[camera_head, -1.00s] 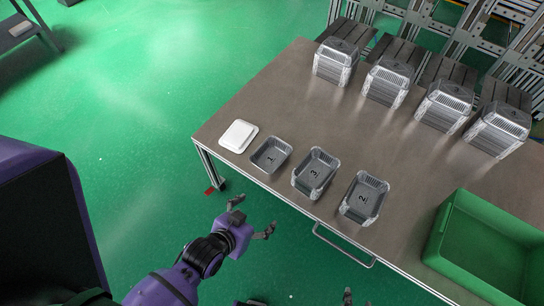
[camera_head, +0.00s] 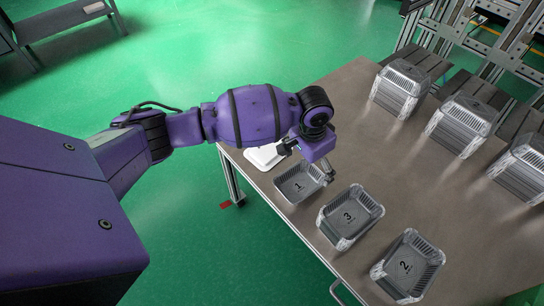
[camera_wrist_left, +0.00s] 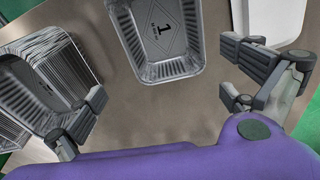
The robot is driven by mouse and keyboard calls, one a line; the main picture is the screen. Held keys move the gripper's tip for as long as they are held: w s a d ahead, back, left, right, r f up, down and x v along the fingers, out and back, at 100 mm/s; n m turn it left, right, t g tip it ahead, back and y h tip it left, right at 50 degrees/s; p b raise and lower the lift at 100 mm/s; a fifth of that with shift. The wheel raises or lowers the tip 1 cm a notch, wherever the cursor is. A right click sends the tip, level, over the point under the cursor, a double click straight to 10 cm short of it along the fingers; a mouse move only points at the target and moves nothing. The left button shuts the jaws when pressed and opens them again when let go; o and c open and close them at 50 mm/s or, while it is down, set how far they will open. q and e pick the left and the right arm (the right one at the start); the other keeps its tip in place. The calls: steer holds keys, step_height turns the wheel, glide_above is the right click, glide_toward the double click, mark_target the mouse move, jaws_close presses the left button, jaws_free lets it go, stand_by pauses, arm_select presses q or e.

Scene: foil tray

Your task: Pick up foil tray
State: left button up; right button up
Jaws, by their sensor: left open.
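The shallow grey foil tray marked 1 (camera_head: 297,187) lies on the table near its left edge. My left gripper (camera_head: 307,160) is open just above the table, at the far side of this tray, and partly covers its rim. In the left wrist view the tray (camera_wrist_left: 165,40) is at the top centre, cut off by the frame. The open fingers (camera_wrist_left: 162,85) are spread to either side, with nothing between them. Deeper foil trays marked 3 (camera_head: 350,217) and 2 (camera_head: 408,267) stand to the right. My right gripper is not in view.
A white tray (camera_head: 262,157) lies close behind the gripper, partly hidden by my arm. Clear-topped stacks of trays (camera_head: 400,88) line the back of the table (camera_head: 385,150). The middle of the table is bare.

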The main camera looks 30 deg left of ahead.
mark_target(299, 185)
arm_select(q)
steer(key=shift+g+y, duration=0.3)
steer(key=shift+g, duration=0.3)
steer(key=f, duration=0.2)
steer(key=a+f+b, duration=0.1)
steer(key=f, duration=0.2)
steer(key=s+a+f, duration=0.1)
steer(key=f, duration=0.1)
steer(key=shift+s+f+b, duration=0.1)
steer(key=shift+f+b, duration=0.15)
steer(key=shift+b, duration=0.05)
steer(key=c, duration=0.5)
